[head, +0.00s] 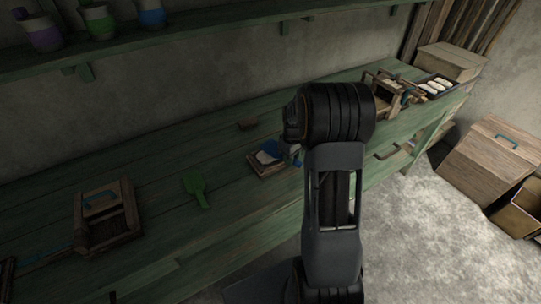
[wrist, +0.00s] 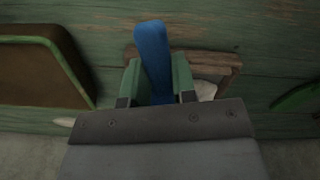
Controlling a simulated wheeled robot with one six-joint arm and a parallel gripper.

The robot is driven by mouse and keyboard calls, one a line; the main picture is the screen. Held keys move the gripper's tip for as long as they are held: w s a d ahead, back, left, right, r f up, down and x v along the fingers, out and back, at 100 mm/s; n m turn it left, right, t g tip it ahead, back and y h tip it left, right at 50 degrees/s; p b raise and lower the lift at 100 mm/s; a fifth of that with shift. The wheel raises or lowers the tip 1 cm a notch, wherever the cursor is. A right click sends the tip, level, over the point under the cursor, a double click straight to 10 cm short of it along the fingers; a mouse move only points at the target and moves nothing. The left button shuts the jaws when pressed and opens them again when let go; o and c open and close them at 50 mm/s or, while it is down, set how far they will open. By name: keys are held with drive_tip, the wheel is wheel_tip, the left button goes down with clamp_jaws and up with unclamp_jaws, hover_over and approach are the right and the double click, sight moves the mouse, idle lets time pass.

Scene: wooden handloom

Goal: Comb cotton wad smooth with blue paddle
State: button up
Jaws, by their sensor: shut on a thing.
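The blue paddle (head: 273,148) is over a small wooden tray (head: 268,173) on the green bench. A pale cotton wad (head: 263,157) shows in the tray beside the blue. In the wrist view, my gripper (wrist: 158,78) has its two green fingers shut on the blue paddle's handle (wrist: 151,45). The tray's wooden rim (wrist: 222,62) and a bit of white cotton (wrist: 206,91) show just right of the fingers. The gripper body hides the paddle's lower part there. In the head view, my arm covers most of the gripper; I cannot tell whether paddle and cotton touch.
A green paddle (head: 196,188) lies left of the tray. A wooden box (head: 127,192) stands farther left. A small brown block (head: 247,124) lies behind. A wooden frame device (head: 387,86) and a dark tray of white rolls (head: 434,87) are at the right.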

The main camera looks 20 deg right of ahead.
drive_tip(key=shift+d, duration=0.6)
drive_tip(key=shift+a, duration=0.1)
drive_tip(key=shift+s+a+r, duration=0.1)
drive_tip(key=shift+s+a, duration=0.05)
drive_tip(key=shift+a, duration=1.1)
drive_tip(key=shift+s+a, duration=0.1)
drive_tip(key=shift+a, duration=1.1)
drive_tip(key=shift+d, duration=0.1)
drive_tip(key=shift+w+d, duration=0.15)
drive_tip(key=shift+d, duration=1.1)
drive_tip(key=shift+w+d, duration=0.15)
drive_tip(key=shift+d, duration=1.05)
wheel_tip(320, 180, up, 7)
drive_tip(key=p, duration=0.5)
